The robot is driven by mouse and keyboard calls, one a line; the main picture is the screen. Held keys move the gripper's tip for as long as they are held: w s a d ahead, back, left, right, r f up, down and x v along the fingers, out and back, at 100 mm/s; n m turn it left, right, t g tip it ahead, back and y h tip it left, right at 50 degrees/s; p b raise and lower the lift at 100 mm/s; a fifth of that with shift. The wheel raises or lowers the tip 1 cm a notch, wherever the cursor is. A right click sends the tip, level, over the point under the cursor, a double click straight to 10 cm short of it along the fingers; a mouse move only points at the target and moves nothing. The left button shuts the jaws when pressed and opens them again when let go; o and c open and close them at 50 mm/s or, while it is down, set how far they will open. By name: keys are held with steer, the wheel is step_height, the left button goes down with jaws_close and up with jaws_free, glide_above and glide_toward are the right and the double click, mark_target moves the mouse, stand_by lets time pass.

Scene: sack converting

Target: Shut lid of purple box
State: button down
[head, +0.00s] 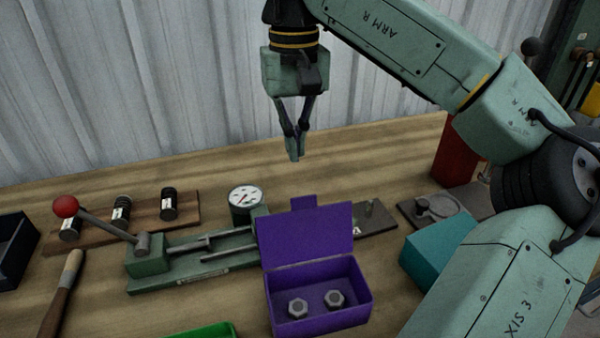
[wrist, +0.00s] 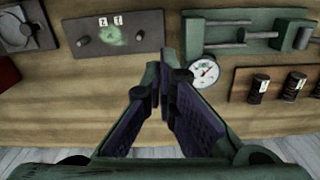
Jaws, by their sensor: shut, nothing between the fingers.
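The purple box (head: 318,318) stands on the wooden bench at the lower middle of the head view. Its lid (head: 306,237) stands up, open, hinged at the box's far edge, with a tab at its top. Two hex nuts (head: 334,298) lie inside the box. My gripper (head: 294,158) points down in the air above and behind the lid, clear of it. Its fingers are shut and empty; they also show in the wrist view (wrist: 163,75). The purple box is not seen in the wrist view.
A green fixture (head: 190,262) with a red-knobbed lever and a dial gauge (head: 245,196) stands left of the box. A teal block (head: 435,248) is at right, a red object (head: 456,150) behind it. A brush (head: 62,295), dark bin (head: 15,250) and green tray (head: 205,331) lie left and front.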

steer(key=s+f+p, duration=0.1)
steer(key=f, duration=0.1)
steer(key=s+f+p, duration=0.1)
steer(key=s+f, duration=0.1)
steer(key=shift+s+d, duration=0.3)
steer(key=shift+d, duration=0.1)
stand_by(0.4)
